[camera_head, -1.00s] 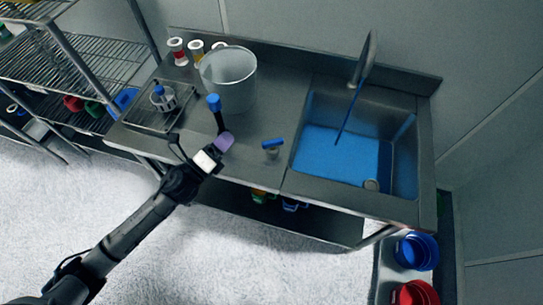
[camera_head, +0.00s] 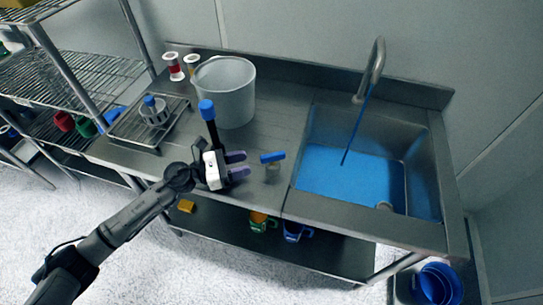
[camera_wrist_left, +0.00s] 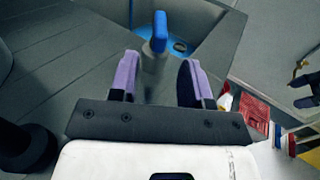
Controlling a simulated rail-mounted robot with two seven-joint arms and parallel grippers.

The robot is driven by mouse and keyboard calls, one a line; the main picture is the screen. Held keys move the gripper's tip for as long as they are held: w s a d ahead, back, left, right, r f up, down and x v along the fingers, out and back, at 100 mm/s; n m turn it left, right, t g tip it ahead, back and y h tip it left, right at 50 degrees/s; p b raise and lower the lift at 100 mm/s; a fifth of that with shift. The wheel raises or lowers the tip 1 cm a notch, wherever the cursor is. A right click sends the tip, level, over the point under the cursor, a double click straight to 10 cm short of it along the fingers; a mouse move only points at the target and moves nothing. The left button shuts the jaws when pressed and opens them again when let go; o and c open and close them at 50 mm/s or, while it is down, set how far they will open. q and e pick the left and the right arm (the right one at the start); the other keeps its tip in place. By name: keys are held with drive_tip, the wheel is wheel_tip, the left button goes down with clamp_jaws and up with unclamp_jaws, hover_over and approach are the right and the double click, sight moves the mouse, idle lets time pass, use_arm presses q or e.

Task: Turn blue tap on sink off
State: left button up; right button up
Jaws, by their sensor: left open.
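The blue tap handle (camera_head: 272,157) sits on a short grey post on the counter, left of the sink (camera_head: 297,180). Blue water runs from the curved faucet (camera_head: 377,62) into the basin, which holds blue liquid. My left gripper (camera_head: 242,164) has purple fingers, open and pointing at the handle from its left, a short gap away. In the left wrist view, the blue handle (camera_wrist_left: 160,27) stands ahead, between the two open fingers (camera_wrist_left: 157,75), beyond their tips.
A grey bucket (camera_head: 226,95) stands behind my gripper. A black stick with a blue top (camera_head: 207,112) rises close to my wrist. A wire tray (camera_head: 133,122) with a small container is at left.

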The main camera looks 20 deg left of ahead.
sight(285, 154)
use_arm(q)
drive_tip(key=x, duration=0.9)
clamp_jaws()
idle(0.4)
